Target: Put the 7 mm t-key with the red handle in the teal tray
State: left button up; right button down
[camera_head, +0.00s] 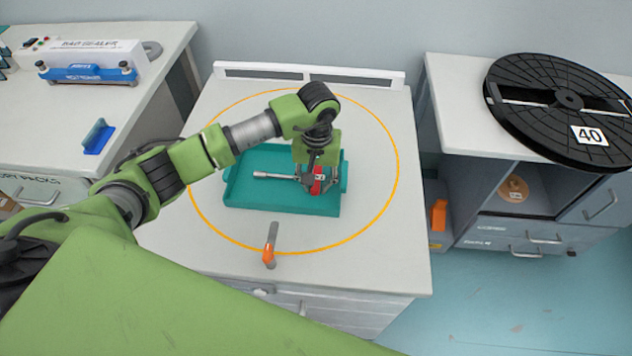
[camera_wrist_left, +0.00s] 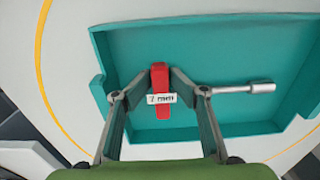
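The t-key has a red handle (camera_wrist_left: 161,105) with a white "7 mm" label and a metal shaft (camera_head: 273,175) pointing left in the head view. It is within the outline of the teal tray (camera_head: 285,207), low over or on its floor; I cannot tell if it touches. My left gripper (camera_head: 317,180) reaches down into the tray from above. In the left wrist view its two fingertips (camera_wrist_left: 161,72) close in on both sides of the red handle and appear shut on it. My right gripper is not in view.
A tool with an orange end (camera_head: 269,253) lies in front of the tray on the grey worktop (camera_head: 380,260). A black reel marked 40 (camera_head: 535,115) rests on the right cabinet. A sealer (camera_head: 85,62) and a blue holder (camera_head: 98,136) are on the left bench.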

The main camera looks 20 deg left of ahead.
pick_arm(q)
jog(key=shift+s+f, duration=0.1)
jog(key=shift+s, duration=0.05)
jog(key=shift+p, duration=0.35)
jog(key=shift+r+p, duration=0.45)
jog(key=shift+r, duration=0.1)
notch_tip(320, 180, up, 12)
jog(key=b, duration=0.2)
jog(key=shift+b, duration=0.35)
jog(key=shift+d+f, duration=0.15)
jog(key=shift+f, duration=0.05)
